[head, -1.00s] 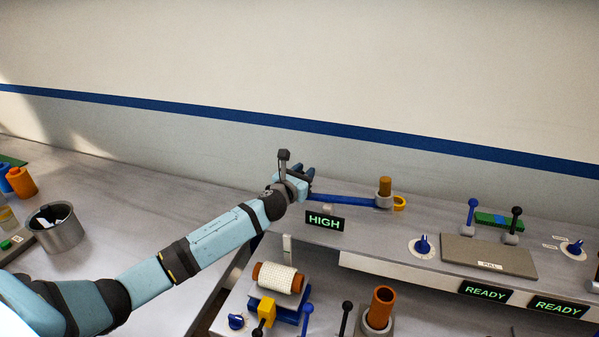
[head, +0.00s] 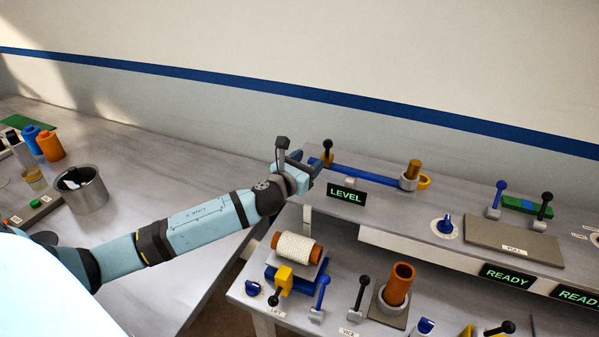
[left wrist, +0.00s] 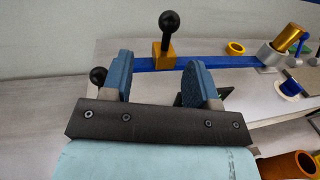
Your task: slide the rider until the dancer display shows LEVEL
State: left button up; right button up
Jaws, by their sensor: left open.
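The dancer display (head: 346,195) reads LEVEL in green letters. The rider, a yellow block (left wrist: 163,54) with a black ball-topped stem, sits on the blue bar (head: 365,174) near its left end. In the head view the rider (head: 328,158) shows just beyond my left gripper (head: 309,163). In the left wrist view my left gripper (left wrist: 160,78) is open, its two blue fingers apart with nothing between them. The rider stands beyond the fingertips, apart from them as far as I can tell. My right gripper is not in view.
A grey post with an orange cylinder (head: 413,170) stands at the bar's right end. A white roll (head: 297,247) and several levers are on the lower bench in front. A metal pot (head: 82,189) and bottles stand at left. A black ball (left wrist: 98,75) shows beside the left finger.

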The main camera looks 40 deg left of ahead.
pick_arm(q)
jog(key=s, duration=0.3)
jog(key=shift+s+d, duration=0.1)
jog(key=shift+s, duration=0.25)
